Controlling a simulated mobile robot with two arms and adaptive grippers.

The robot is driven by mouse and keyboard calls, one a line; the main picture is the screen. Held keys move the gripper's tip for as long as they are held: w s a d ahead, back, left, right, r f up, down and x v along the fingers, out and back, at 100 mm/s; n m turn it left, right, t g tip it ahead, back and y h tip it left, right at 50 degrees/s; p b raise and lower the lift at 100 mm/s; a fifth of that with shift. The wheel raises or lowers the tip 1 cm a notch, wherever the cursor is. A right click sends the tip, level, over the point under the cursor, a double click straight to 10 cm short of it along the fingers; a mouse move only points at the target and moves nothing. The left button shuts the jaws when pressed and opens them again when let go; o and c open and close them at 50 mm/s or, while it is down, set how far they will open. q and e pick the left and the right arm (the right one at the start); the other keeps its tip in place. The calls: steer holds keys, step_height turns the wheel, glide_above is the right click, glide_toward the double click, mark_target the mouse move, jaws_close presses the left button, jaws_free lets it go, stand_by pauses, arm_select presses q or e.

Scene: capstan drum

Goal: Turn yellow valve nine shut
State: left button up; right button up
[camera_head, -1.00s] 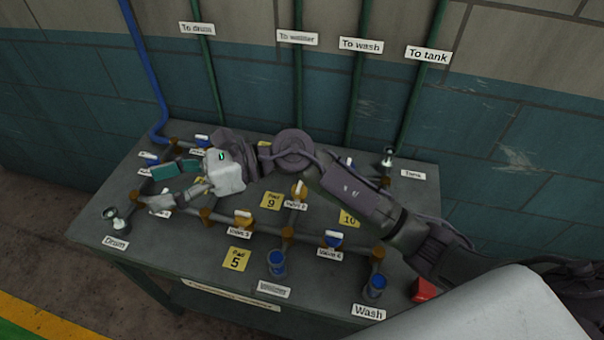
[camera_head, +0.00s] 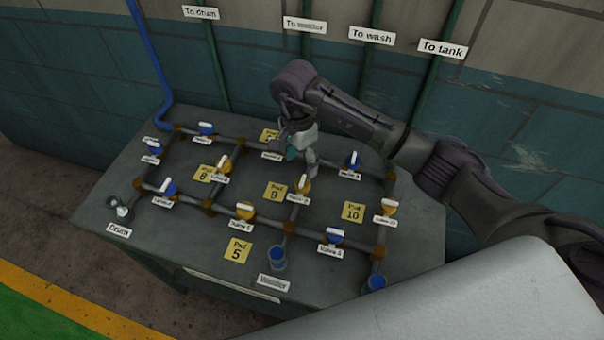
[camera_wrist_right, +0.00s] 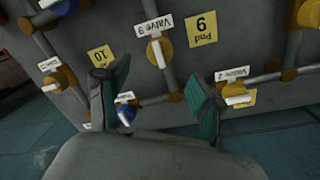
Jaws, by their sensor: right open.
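Yellow valve nine (camera_head: 303,187) sits on an upright run of pipe in the middle of the board, beside the yellow Pad 9 sign (camera_head: 274,191). It has a yellow body and a white handle that looks roughly in line with its pipe. In the right wrist view the valve (camera_wrist_right: 159,51) shows with its "Valve 9" label (camera_wrist_right: 143,27). My right gripper (camera_head: 302,161) hangs just behind the valve in the head view. In the wrist view it (camera_wrist_right: 157,84) is open, with its teal fingers apart and nothing between them. The left gripper is out of view.
Other yellow and blue valves stand close by, including a yellow one (camera_head: 245,210) and a blue one (camera_head: 352,160). The Pad 10 sign (camera_head: 353,212) lies to the right. Pipes cross the grey tabletop (camera_head: 180,238).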

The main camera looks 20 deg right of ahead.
mark_target(303, 179)
steer(key=f, duration=0.2)
steer(key=f+p, duration=0.1)
steer(key=f, duration=0.4)
steer(key=shift+s+d, duration=0.1)
steer(key=shift+s, duration=0.15)
steer(key=c, duration=1.1)
steer(key=shift+w+f+m+b, duration=0.1)
steer(key=shift+m+b, duration=1.1)
steer(key=shift+m, duration=0.1)
steer(key=shift+c, duration=0.2)
steer(key=m+b, duration=0.3)
steer(key=m, duration=0.2)
steer(key=shift+d, duration=0.1)
steer(key=m+b, duration=0.3)
steer(key=m, duration=0.2)
steer(key=shift+m+y, duration=0.4)
steer(key=shift+m+t+b, duration=0.3)
steer(key=shift+m+b, duration=0.45)
steer(key=shift+m, duration=1.45)
steer(key=shift+r, duration=0.2)
